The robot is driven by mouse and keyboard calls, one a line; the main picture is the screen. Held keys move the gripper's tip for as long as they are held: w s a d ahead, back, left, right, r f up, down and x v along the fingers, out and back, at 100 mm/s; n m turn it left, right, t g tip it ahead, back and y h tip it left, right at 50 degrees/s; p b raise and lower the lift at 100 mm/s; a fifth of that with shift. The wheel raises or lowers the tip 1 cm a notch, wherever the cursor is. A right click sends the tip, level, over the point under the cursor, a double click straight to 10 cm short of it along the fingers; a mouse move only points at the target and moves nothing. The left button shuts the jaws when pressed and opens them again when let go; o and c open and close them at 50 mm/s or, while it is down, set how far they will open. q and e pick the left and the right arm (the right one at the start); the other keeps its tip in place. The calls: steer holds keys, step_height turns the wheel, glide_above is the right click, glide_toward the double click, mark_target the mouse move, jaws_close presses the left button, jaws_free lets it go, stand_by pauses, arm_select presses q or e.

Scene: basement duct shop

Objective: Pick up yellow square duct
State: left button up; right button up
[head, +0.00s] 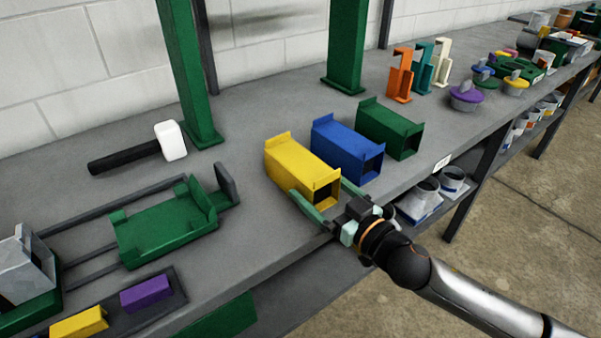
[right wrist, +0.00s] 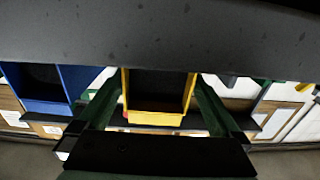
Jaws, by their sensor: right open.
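The yellow square duct (head: 295,169) lies on the grey bench near its front edge, its open end facing the front. My right gripper (head: 326,199) is open at that end, one green finger on each side of the duct. In the right wrist view, the yellow duct (right wrist: 157,117) shows between the two spread fingers of the right gripper (right wrist: 157,108), with space visible on both sides. Its far end is hidden there. My left gripper is not in view.
A blue duct (head: 342,146) and a green duct (head: 390,128) stand close to the right of the yellow one. A green fixture (head: 165,232) and a mallet (head: 170,141) are to the left. A green post (head: 346,50) rises behind.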

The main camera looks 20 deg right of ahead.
mark_target(304, 173)
steer(key=shift+w+a+r, duration=0.15)
steer(key=shift+w, duration=0.45)
steer(key=x, duration=0.3)
steer(key=shift+w+a, duration=0.1)
steer(key=shift+w, duration=0.35)
steer(key=c, duration=1.3)
steer(key=shift+p, duration=0.3)
